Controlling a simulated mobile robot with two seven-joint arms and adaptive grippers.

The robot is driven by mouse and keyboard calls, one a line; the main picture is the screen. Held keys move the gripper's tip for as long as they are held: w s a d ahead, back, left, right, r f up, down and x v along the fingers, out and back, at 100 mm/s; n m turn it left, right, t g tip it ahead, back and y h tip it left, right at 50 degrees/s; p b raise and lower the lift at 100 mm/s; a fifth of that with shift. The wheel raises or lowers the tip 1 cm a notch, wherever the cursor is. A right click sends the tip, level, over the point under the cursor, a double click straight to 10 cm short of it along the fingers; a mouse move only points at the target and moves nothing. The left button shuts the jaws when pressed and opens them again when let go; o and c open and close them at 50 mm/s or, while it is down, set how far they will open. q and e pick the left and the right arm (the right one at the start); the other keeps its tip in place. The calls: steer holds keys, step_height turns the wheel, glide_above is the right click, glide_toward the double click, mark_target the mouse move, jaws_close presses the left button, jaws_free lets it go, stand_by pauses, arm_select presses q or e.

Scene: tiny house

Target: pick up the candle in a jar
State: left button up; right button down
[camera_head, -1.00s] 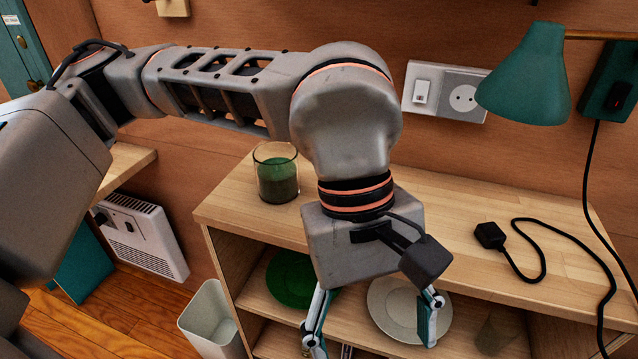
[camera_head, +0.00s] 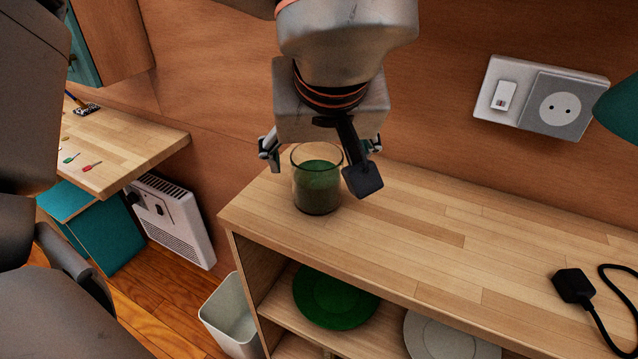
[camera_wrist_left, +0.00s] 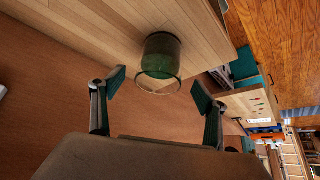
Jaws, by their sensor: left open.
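The candle in a jar (camera_head: 317,188) is a clear glass with green wax, upright near the left end of the wooden shelf top (camera_head: 420,220). My left gripper (camera_head: 318,155) is open behind and above the jar in the head view, one finger showing on each side of it. In the left wrist view the candle jar (camera_wrist_left: 160,58) lies ahead of the open left gripper (camera_wrist_left: 160,90), roughly between the fingertips and just beyond them. I see no contact between fingers and glass. My right gripper is not in view.
A black plug with its cable (camera_head: 574,287) lies on the shelf top at right. A wall socket (camera_head: 543,98) is behind. A green plate (camera_head: 335,298) and a white plate (camera_head: 440,340) are on the shelf below. A bin (camera_head: 232,318) stands at left. The shelf's middle is clear.

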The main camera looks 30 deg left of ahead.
mark_target(317, 167)
arm_select(q)
steer(key=b+x, duration=0.1)
steer(key=x, duration=0.4)
steer(key=shift+w+a, duration=0.1)
steer(key=shift+w, duration=0.15)
steer(key=c, duration=1.6)
